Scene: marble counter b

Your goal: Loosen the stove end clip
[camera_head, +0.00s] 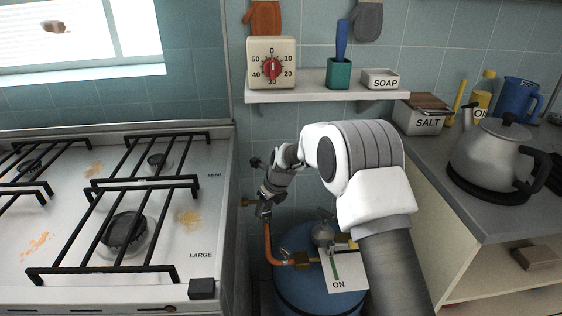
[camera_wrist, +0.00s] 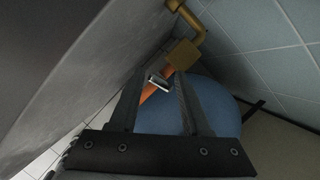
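The stove end clip (camera_wrist: 158,81) is a small silvery band on the orange hose (camera_wrist: 149,92), just below a brass fitting (camera_wrist: 184,53) in the wrist view. My gripper (camera_wrist: 159,75) is open. Its two dark fingers stand either side of the clip in that view; I cannot tell how far beyond them it lies, and no contact shows. In the head view my gripper (camera_head: 264,207) is in the gap right of the stove (camera_head: 130,215), over the upper end of the hose (camera_head: 268,243). The clip is not distinguishable there.
A blue gas cylinder (camera_head: 300,295) with a valve (camera_head: 323,233) and an "ON" card (camera_head: 347,270) stands below. The stove's side wall (camera_wrist: 60,75) is close on the left and the tiled wall (camera_wrist: 265,40) on the right. A counter with a kettle (camera_head: 492,155) is at right.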

